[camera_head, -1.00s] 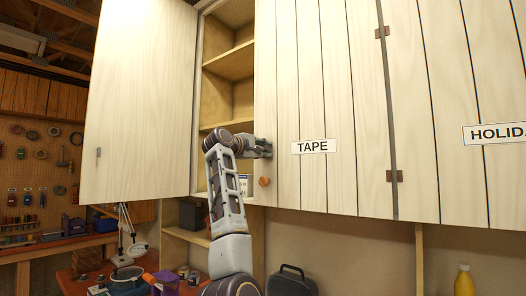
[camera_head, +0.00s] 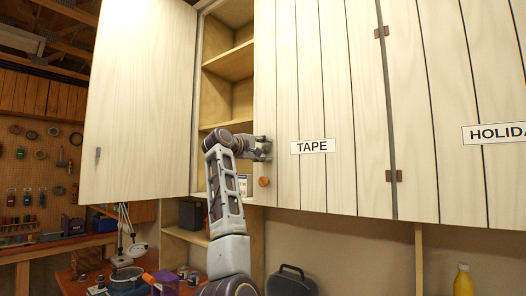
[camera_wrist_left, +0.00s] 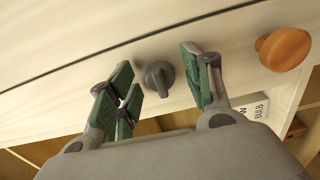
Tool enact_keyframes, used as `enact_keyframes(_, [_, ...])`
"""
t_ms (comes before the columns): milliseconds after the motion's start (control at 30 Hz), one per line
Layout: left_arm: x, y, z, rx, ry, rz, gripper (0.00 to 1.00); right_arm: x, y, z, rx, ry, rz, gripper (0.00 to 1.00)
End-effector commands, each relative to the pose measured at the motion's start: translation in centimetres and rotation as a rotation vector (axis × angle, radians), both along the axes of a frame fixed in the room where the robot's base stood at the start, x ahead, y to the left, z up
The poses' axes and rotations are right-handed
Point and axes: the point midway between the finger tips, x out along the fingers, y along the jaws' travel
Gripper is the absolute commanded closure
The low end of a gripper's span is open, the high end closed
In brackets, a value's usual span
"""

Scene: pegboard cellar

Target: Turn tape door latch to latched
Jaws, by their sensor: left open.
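The pale plank door with the TAPE label (camera_head: 313,147) looks shut beside an open cabinet bay. Its round wooden knob (camera_head: 264,182) is low near the left edge; it also shows in the wrist view (camera_wrist_left: 285,48). The grey turn latch (camera_wrist_left: 159,76) is on the door face in the wrist view, its raised grip pointing roughly down the picture. My left gripper (camera_head: 264,148) is at the door's left edge, open, with green-padded fingers (camera_wrist_left: 160,88) on either side of the latch and gaps showing. The gripper hides the latch in the head view. My right gripper is out of view.
Another door (camera_head: 140,105) stands open at the left. Open shelves (camera_head: 228,66) lie between the doors, with a small labelled box (camera_wrist_left: 252,107) low inside. The HOLIDAY door (camera_head: 480,80) is at the right. A black case (camera_head: 290,281) and yellow bottle (camera_head: 463,280) are below.

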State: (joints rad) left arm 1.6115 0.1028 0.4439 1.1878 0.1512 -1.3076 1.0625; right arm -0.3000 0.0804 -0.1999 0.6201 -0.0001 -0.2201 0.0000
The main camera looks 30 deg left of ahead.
Motion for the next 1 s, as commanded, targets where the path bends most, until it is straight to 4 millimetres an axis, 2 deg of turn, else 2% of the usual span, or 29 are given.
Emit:
enact_keyframes(467, [-1.0,0.2,0.1,-0.001,-0.002,0.002,0.5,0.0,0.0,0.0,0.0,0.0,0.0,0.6])
enact_keyframes(1000, [-5.9,0.5,0.0,0.0,-0.002,0.001,0.5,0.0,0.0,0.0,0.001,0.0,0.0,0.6])
